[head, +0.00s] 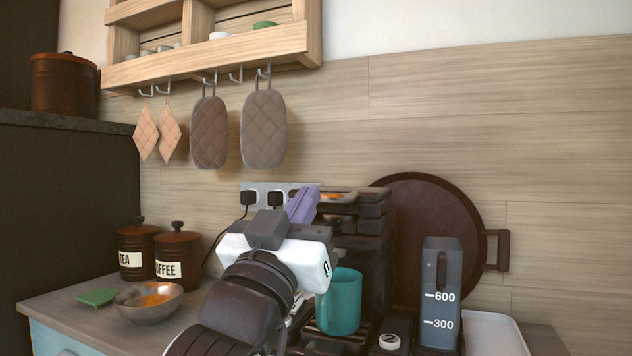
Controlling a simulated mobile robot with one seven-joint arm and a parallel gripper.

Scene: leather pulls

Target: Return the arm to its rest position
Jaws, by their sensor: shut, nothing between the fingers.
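My gripper (285,255) is in the lower middle of the head view, at the end of my raised dark arm. Its white hand is in front of the black coffee machine (372,235), just left of a teal mug (340,303).
Tea (137,252) and coffee (178,257) canisters, a metal bowl (148,301) and a green item (97,297) are on the left counter. A water tank (440,290) and a round tray (430,220) stand right. Oven mitts (263,130) hang from a shelf (210,55).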

